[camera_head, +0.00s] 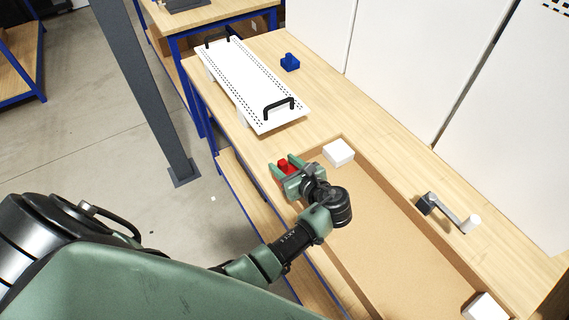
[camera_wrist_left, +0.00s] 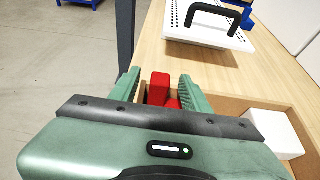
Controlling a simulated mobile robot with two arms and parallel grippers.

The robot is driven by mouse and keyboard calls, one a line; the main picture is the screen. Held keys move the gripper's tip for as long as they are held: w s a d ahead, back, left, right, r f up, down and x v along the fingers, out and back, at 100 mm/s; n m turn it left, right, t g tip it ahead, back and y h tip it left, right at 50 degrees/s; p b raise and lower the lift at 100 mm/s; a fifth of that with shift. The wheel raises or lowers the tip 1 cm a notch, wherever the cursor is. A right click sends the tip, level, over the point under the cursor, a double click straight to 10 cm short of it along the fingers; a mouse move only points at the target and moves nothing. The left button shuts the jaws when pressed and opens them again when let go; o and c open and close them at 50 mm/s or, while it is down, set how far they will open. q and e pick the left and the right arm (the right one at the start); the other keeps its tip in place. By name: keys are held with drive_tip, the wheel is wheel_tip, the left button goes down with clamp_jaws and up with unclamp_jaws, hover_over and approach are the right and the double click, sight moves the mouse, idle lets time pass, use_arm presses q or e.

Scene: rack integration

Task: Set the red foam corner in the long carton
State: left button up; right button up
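The red foam corner (camera_head: 285,166) is at the far left corner of the long carton (camera_head: 385,220), the open brown box on the bench. My left gripper (camera_head: 288,168) is over that corner, its green fingers on either side of the red piece. In the left wrist view the red foam corner (camera_wrist_left: 160,88) stands between the fingertips, with a gap beside the left finger. Its lower part is hidden by the gripper body, so I cannot tell if it touches the carton floor. My right gripper is not in view.
White foam corners sit at the carton's far right corner (camera_head: 339,152) and near right corner (camera_head: 486,307). A white perforated panel with black handles (camera_head: 250,85) and a blue block (camera_head: 290,62) lie beyond. A grey handle-like part (camera_head: 447,212) lies right of the carton.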

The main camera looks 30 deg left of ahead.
use_arm(q)
drive_tip(key=shift+s+d+r+p, duration=0.25)
drive_tip(key=shift+d+p, duration=0.1)
drive_tip(key=shift+p, duration=0.1)
drive_tip(key=p+v, duration=0.1)
drive_tip(key=v, duration=0.6)
drive_tip(key=shift+p, duration=0.4)
drive_tip(key=shift+w+f, duration=0.1)
drive_tip(key=shift+f, duration=0.05)
